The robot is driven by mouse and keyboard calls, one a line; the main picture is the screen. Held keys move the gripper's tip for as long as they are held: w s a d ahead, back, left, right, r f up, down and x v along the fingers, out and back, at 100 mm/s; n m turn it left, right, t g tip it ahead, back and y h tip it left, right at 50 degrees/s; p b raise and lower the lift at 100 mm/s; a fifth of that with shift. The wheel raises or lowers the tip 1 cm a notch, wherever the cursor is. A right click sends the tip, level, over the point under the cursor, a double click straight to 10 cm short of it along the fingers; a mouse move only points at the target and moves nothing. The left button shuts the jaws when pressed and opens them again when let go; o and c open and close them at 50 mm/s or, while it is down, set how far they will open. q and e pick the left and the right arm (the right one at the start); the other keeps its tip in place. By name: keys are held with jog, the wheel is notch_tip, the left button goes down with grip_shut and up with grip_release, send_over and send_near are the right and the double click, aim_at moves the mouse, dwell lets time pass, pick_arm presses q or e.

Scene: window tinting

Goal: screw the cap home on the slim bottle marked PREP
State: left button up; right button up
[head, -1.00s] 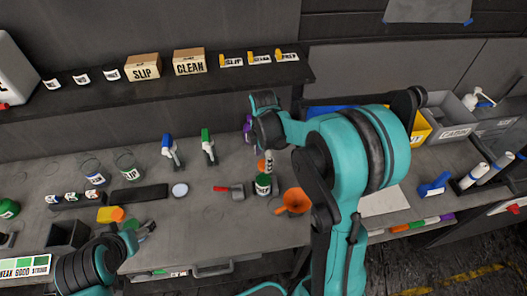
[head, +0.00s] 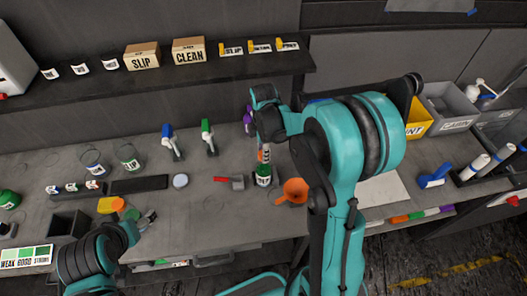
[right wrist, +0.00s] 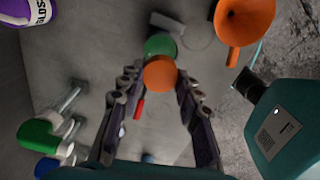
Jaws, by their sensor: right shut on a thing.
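My right gripper (right wrist: 158,80) is shut on a round orange cap (right wrist: 160,73), which sits between its fingertips. In the head view my right gripper (head: 264,146) points down, with the orange cap (head: 264,155) at its tips. Directly below in that view is a dark green container (head: 263,171) with a white label too small to read surely; its green top (right wrist: 160,45) shows just beyond the cap in the wrist view. I cannot tell how the cap sits on the slim bottle, nor read PREP there. My left gripper (head: 147,217) is low at the left, its jaws unclear.
An orange funnel (head: 292,191) stands close right of the green container. A red-handled tool (head: 230,182) lies to its left. Bare bench lies in front.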

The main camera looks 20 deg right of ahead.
jog(key=m+b, duration=0.1)
jog(key=m, duration=0.5)
jog(key=shift+m, duration=0.3)
jog(key=m, duration=0.6)
jog(key=shift+m+b, duration=0.3)
jog(key=shift+b, duration=0.1)
jog(key=o, duration=1.1)
